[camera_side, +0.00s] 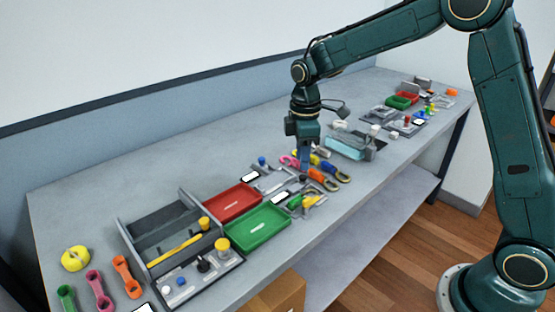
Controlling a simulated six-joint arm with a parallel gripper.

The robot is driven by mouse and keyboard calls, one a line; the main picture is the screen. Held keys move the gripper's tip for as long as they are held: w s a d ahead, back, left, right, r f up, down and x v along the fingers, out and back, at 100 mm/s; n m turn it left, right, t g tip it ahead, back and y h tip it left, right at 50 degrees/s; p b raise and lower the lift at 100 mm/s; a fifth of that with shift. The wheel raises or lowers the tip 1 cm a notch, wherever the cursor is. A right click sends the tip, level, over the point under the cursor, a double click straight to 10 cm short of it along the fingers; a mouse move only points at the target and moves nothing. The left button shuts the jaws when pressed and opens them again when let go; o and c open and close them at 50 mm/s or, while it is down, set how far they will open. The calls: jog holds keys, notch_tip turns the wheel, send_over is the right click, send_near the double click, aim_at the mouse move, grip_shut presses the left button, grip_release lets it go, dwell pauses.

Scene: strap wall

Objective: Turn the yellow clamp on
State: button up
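Several yellow parts are in view, and I cannot tell for sure which one is the clamp. A long yellow bar (176,249) lies slanted across the grey fixture at the front left, with a yellow knob (222,245) near its right end. My gripper (305,166) points down, low among the coloured tools at mid-bench. Its fingertips are too small and partly lost among the tools to show whether they are open or touching anything.
A red tray (232,203) and a green tray (259,229) sit between the fixture and the tools. A yellow ring (75,258), a pink tool (100,290) and an orange tool (127,276) lie at the far left. The bench's back strip (200,150) is clear.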

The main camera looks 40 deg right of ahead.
aim_at(307, 199)
jog(key=s+r+m, duration=0.1)
jog(key=m, duration=0.8)
jog(key=s+r+m, duration=0.1)
jog(key=m, duration=0.9)
jog(key=s+a+r+m, duration=0.1)
jog(key=r+m, duration=0.1)
jog(key=m, duration=0.7)
jog(key=shift+s+m, duration=0.15)
jog(key=shift+m, duration=0.25)
jog(key=shift+f, duration=0.2)
jog(key=shift+f, duration=6.8)
grip_shut()
